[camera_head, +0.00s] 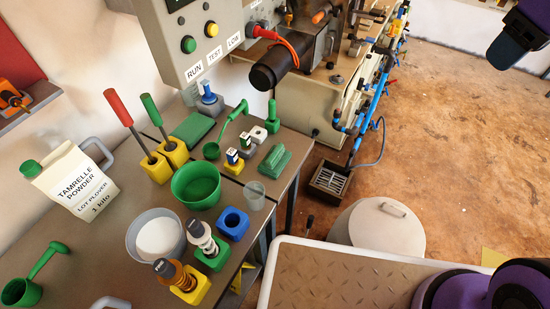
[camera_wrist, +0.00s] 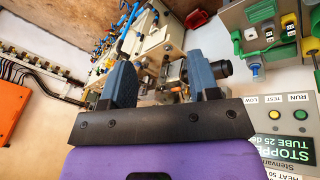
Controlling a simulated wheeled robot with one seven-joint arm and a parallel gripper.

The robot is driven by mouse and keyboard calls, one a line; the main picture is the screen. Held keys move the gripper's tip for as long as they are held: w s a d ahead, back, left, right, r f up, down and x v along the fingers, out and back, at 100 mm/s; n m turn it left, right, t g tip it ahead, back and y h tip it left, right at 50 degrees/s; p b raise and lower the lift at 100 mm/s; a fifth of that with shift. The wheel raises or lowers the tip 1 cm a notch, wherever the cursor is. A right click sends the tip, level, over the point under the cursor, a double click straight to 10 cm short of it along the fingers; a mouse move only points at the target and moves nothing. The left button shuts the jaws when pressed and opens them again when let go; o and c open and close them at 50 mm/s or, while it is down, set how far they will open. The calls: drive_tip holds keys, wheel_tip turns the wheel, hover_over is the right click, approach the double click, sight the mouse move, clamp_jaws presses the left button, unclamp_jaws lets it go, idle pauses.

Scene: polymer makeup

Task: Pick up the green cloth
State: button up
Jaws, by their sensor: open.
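A second green piece (camera_head: 274,161), thicker and ridged, lies near the bench's right edge; I cannot tell for sure which of the two is the cloth. My gripper (camera_wrist: 160,78) shows in the wrist view with its two blue-grey fingers wide apart and nothing between them. It points toward the machine and is away from both green pieces. In the head view I cannot clearly make out the fingers.
A green bowl (camera_head: 196,186), a clear cup (camera_head: 254,196), a tub of white powder (camera_head: 156,240) and a powder carton (camera_head: 72,182) crowd the bench. Red and green handled tools stand in yellow holders (camera_head: 165,161). The control box (camera_head: 205,45) overhangs the back.

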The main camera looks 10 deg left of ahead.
drive_tip(key=w+a+f+n+g, duration=0.1)
drive_tip(key=w+a+f+n, duration=0.5)
drive_tip(key=w+a+n, duration=0.15)
drive_tip(key=n+g, duration=0.3)
drive_tip(key=n, duration=1.4)
approach(275, 152)
drive_tip(key=shift+s+a+y, duration=0.1)
drive_tip(key=shift+a+y, duration=0.05)
drive_tip(key=shift+y, duration=0.25)
wheel_tip(275, 152, down, 5)
drive_tip(key=shift+f, duration=0.1)
drive_tip(key=f, duration=0.2)
drive_tip(key=d+f, duration=0.1)
drive_tip(key=f, duration=0.1)
drive_tip(key=shift+f, duration=0.75)
